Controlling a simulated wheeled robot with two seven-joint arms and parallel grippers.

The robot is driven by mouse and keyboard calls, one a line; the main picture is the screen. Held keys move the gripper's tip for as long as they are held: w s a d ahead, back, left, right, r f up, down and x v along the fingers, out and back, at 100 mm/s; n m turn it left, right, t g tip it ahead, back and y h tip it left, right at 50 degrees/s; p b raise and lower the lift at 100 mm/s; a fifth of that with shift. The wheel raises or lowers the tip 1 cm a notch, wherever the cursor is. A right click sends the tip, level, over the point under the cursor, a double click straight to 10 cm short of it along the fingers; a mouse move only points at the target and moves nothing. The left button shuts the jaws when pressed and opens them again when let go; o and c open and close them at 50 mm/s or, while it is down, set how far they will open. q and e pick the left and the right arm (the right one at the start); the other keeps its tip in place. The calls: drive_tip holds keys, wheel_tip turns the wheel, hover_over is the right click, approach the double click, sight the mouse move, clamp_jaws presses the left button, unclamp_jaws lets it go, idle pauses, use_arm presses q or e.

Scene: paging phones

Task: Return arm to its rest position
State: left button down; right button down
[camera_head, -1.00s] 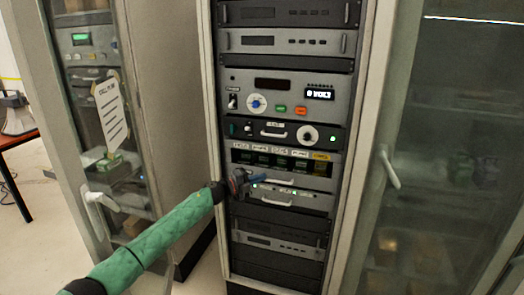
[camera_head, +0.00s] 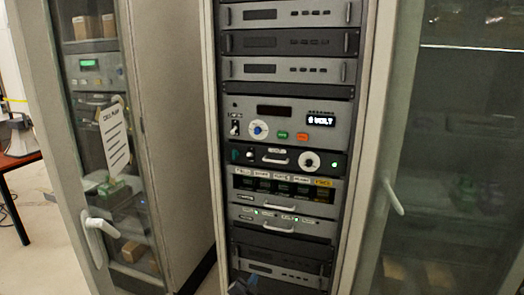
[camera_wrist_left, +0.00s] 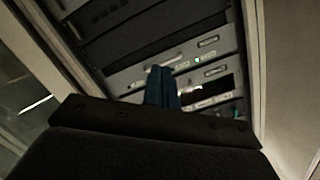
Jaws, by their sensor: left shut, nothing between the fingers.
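My left gripper (camera_head: 243,287) shows only as a small dark blue piece at the bottom edge of the head view, in front of the lower part of the equipment rack (camera_head: 283,230). In the left wrist view its blue fingers (camera_wrist_left: 161,87) are together, with nothing between them, and the rack front is beyond them. The rest of my left arm is out of the head view. My right gripper is not in view.
A glass cabinet door with a white handle (camera_head: 99,235) and a taped paper sheet (camera_head: 116,140) stands at the left. Another glass door with a handle (camera_head: 391,192) is at the right. A table (camera_head: 18,160) is at the far left.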

use_arm(q)
drive_tip(key=s+a+f+n+g+y, duration=0.2)
drive_tip(key=s+a+f+n+g, duration=0.3)
drive_tip(key=s, duration=0.6)
drive_tip(key=s+a+f+n+g+y, duration=0.1)
drive_tip(key=s+a+f+g+y, duration=0.1)
drive_tip(key=s+f, duration=0.75)
drive_tip(key=s+a+n+g, duration=0.1)
drive_tip(key=s+a+g, duration=0.1)
drive_tip(key=s, duration=1.2)
drive_tip(key=s+a+n+g, duration=0.1)
drive_tip(key=s+a+g, duration=0.2)
drive_tip(key=s, duration=1.1)
drive_tip(key=shift+s+a+r+n+g+h, duration=0.2)
drive_tip(key=shift+s+a+n+g+h, duration=0.15)
drive_tip(key=shift+g, duration=0.85)
drive_tip(key=shift+w+d, duration=0.1)
drive_tip(key=shift+w, duration=0.05)
